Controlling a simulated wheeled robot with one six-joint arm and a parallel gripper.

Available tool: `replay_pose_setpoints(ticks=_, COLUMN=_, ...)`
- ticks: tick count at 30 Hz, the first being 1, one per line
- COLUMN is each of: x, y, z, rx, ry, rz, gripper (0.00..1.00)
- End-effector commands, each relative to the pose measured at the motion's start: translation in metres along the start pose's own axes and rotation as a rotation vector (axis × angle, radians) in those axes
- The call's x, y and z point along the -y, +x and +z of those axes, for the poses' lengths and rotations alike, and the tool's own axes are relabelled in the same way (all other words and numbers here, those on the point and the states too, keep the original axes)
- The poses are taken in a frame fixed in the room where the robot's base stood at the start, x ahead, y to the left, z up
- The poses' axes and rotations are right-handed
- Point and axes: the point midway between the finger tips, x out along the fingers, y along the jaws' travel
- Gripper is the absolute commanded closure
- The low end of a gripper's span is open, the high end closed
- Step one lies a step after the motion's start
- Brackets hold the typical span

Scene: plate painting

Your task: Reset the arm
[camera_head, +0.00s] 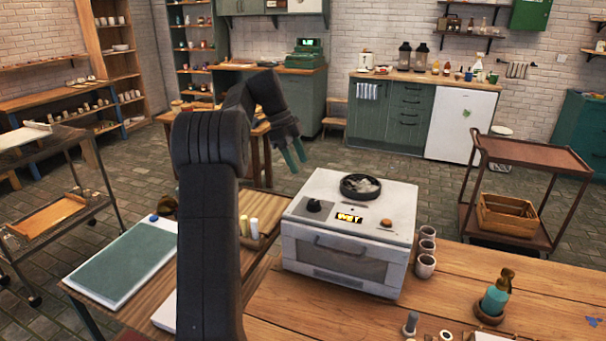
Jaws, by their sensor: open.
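My arm rises from the bottom of the view, bends at the elbow and reaches forward and right. My gripper (293,160) hangs in the air with its teal fingers pointing down, beyond the back left of the white machine. The fingers show a small gap and hold nothing that I can see. My arm hides part of the wooden table on the left and whatever lies behind it.
A white machine (349,268) with a "WET" display and a dark round bowl (360,187) stands on the wooden table (450,312). Cups (425,266) and a teal bottle (496,292) are to its right. A green board (125,262) lies left. A brown cart (530,155) stands right.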

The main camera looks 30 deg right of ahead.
Motion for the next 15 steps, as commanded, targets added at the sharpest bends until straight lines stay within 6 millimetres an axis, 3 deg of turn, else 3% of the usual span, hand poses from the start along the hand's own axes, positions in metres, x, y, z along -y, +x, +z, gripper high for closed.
replay_pose_setpoints(ticks=4, x=-0.0001, y=-0.0101, z=0.0003, rx=0.0, ry=-0.001, rz=0.0, gripper=0.46)
replay_pose_setpoints(ticks=15, x=-0.0002, y=-0.0106, z=0.0002, rx=0.0, ry=-0.001, rz=0.001, gripper=0.46)
